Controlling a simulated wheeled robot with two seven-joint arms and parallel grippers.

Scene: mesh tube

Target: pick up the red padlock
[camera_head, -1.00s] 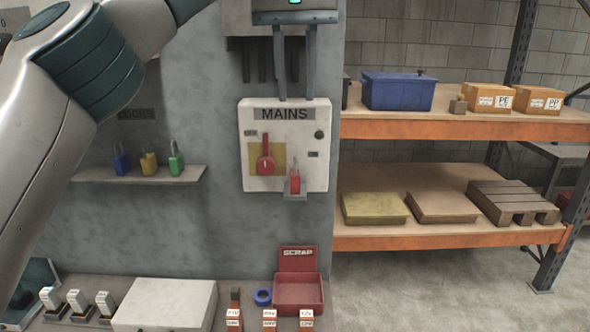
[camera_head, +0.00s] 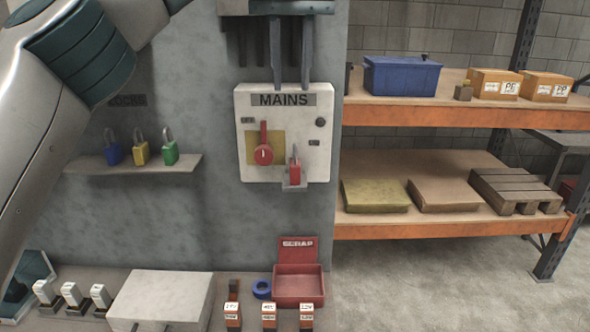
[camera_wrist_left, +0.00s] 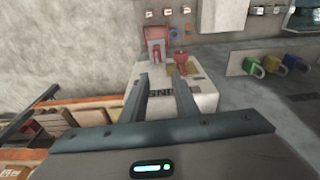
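The red padlock (camera_head: 295,171) sits upright on a small ledge at the lower right of the white MAINS box (camera_head: 286,163). In the left wrist view, which sees the box upside down, the padlock (camera_wrist_left: 155,48) shows just beyond the fingertips. A red lever (camera_head: 264,150) on a yellow plate is close to its left. My left gripper (camera_head: 291,86) comes down from above, its two fingers apart and empty, with tips overlapping the box's top edge in the head view. The gap between the fingers also shows in the left wrist view (camera_wrist_left: 162,77). My right gripper is out of view.
A wall shelf (camera_head: 135,169) at left holds blue, yellow and green padlocks. Orange-edged racking (camera_head: 460,115) with boxes stands at right. The wall below the MAINS box is clear.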

